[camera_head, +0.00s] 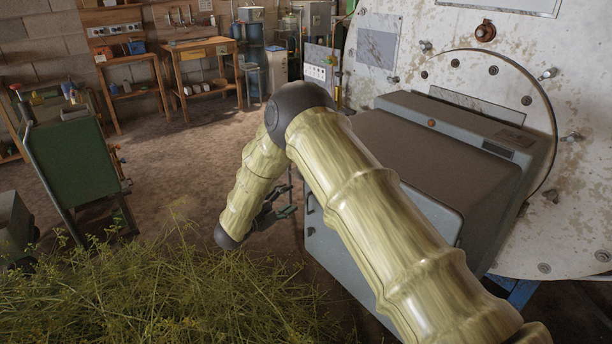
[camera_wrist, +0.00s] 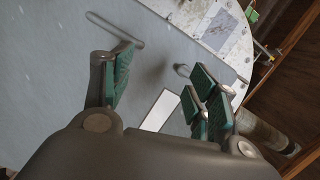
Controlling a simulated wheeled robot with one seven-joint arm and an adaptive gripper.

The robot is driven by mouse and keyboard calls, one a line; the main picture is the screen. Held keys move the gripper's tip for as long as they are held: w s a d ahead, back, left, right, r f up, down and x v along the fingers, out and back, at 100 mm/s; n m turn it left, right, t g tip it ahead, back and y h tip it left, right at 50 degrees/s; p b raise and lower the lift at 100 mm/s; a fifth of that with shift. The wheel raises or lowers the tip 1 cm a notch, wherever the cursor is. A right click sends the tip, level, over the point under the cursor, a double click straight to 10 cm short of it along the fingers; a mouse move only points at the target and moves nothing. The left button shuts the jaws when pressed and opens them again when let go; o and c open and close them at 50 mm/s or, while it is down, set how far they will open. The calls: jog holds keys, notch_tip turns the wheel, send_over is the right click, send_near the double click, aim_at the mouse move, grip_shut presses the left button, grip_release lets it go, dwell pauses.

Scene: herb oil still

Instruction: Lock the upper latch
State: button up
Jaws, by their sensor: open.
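A grey box-like housing (camera_head: 345,215) projects from a large pale round door, and my arm hides part of its front. A small dark handle (camera_head: 310,204) shows on its front face beside my gripper (camera_head: 277,207). Ahead is a blue-grey panel (camera_wrist: 50,75) with a slim bar-shaped handle (camera_wrist: 115,29) beyond the left finger. A small rounded grey knob (camera_wrist: 182,70) sits near the right fingers. I cannot tell which fitting is the upper latch, or whether it is locked.
Cut green herbs (camera_head: 150,300) fill the lower left. A green-backed stand (camera_head: 70,165) is at the left. Wooden workbenches (camera_head: 205,75) stand at the back. Brown floor (camera_head: 190,160) between them is clear.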

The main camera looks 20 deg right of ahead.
notch_tip(320, 180, up, 6)
jog(key=w+a+m+g+h, duration=0.1)
jog(key=m+g+h, duration=0.15)
jog(key=m, duration=0.25)
jog(key=shift+g+y, duration=0.25)
jog(key=shift+g, duration=0.1)
jog(key=p+x, duration=0.1)
jog(key=x, duration=0.9)
jog(key=shift+w+f+p, duration=0.1)
jog(key=shift+w+p, duration=0.05)
jog(key=shift+p, duration=0.25)
jog(key=c, duration=1)
